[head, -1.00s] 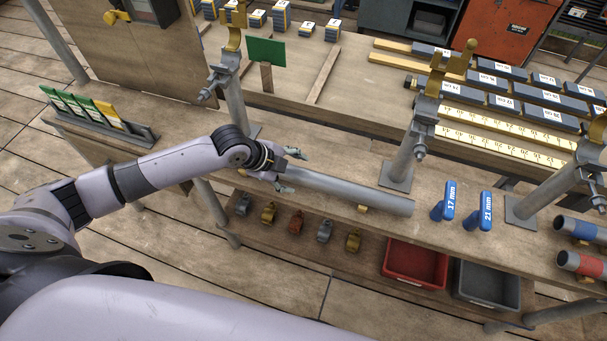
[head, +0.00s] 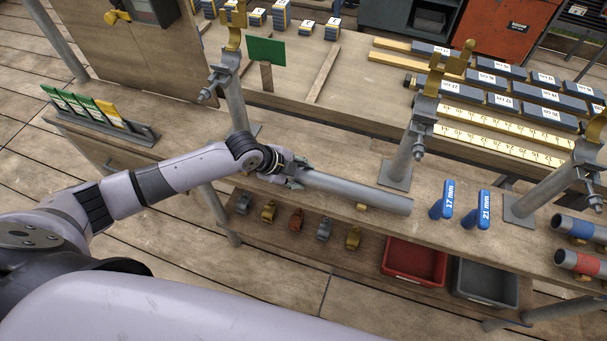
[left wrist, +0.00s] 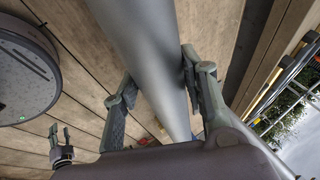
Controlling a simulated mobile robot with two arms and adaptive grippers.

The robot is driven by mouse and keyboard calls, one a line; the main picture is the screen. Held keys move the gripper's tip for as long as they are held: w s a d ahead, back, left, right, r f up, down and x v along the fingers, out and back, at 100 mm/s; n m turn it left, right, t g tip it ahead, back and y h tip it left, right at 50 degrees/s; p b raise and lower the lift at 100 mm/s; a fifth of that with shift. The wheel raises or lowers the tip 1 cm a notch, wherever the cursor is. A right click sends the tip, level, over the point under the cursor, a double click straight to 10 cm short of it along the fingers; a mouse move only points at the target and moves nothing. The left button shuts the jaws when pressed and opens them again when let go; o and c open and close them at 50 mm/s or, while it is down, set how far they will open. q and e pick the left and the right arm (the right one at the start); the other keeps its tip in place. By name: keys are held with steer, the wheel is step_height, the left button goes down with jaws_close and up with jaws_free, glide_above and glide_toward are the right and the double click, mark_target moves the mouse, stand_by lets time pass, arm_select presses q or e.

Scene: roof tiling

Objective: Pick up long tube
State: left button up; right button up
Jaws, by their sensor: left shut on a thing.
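The long grey tube (head: 355,191) lies along the front of the wooden bench in the head view, its right end near the blue 17 mm tool. My left gripper (head: 294,176) is shut on the tube near its left end. In the left wrist view the tube (left wrist: 150,55) runs between the two fingers of my left gripper (left wrist: 160,92), with a finger pad against each side. A small brass-coloured piece (head: 361,207) shows at the tube's front side. The tube's left end is hidden by the gripper. My right gripper does not show clearly in the head view.
Upright scaffold posts with clamps (head: 397,165) stand close behind the tube. Blue 17 mm (head: 447,200) and 21 mm (head: 483,210) tools stand to its right. Short tubes with blue (head: 583,230) and red (head: 587,263) bands lie at far right. Below are several clamps, a red bin (head: 414,262) and a grey bin (head: 487,283).

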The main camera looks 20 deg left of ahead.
mark_target(300, 171)
arm_select(q)
jaws_close()
stand_by(0.3)
steer(key=shift+w+r, duration=0.15)
steer(key=shift+r, duration=0.45)
step_height(300, 171, up, 9)
steer(key=shift+r+b, duration=0.1)
steer(key=shift+b, duration=0.5)
